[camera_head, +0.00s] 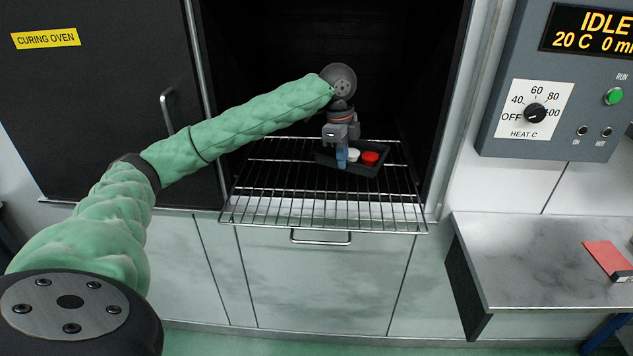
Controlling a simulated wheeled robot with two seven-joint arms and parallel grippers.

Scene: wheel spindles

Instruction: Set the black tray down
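The black tray (366,169) is at the mouth of the curing oven, over the wire rack (290,183). It looks about level, and I cannot tell whether its underside touches the rack. It holds a white round piece (353,155) and a red round piece (370,158). My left gripper (342,160) points down at the tray's near wall, with a blue fingertip in front of it. It appears shut on that wall; the other finger is hidden. My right gripper is not in view.
The oven door (90,110) stands open at the left. The rack's front and left are bare. The control box (560,80) at the right reads IDLE, 20 C. A grey side table (540,260) at the right carries a red item (606,257).

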